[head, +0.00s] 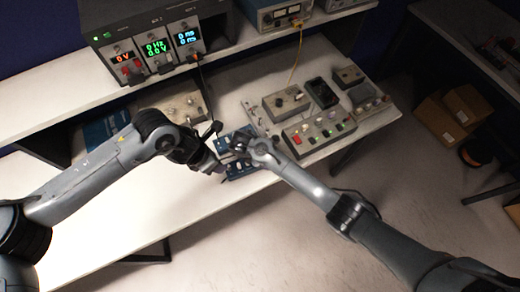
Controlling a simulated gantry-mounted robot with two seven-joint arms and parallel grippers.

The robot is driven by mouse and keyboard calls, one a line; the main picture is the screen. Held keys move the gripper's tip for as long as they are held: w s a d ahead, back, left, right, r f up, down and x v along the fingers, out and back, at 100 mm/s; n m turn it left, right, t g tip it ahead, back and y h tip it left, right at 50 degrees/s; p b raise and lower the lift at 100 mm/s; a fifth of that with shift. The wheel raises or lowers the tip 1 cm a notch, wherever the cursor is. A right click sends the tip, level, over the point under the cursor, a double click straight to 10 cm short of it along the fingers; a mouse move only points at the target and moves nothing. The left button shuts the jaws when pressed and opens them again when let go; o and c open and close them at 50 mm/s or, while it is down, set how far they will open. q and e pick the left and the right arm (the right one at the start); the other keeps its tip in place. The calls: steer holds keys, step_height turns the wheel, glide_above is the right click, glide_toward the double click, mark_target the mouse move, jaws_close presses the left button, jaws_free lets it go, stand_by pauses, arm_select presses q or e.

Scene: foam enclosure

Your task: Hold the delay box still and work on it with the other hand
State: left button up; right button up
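A small blue box (222,146), which looks like the delay box, lies on the white bench in the middle of the head view. More blue surface shows just below it, and I cannot tell whether it is the same box. My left gripper (213,163) is at its left side. My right gripper (240,150) is over it from the right. Both grippers are very close to the box and hide much of it. Their fingers are too small and dark to show whether they are open, shut or touching it.
A beige box (183,107) stands behind my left arm. Right of the blue box are a panel with coloured buttons (319,133), a grey box (286,103) and a dark handheld device (322,93). A rack with lit displays (155,48) stands on the shelf. The front bench is clear.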

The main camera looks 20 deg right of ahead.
arm_select(q)
steer(key=shift+a+r, duration=0.1)
steer(key=shift+r, duration=0.25)
arm_select(e)
steer(key=o, duration=1.5)
steer(key=shift+r, duration=0.15)
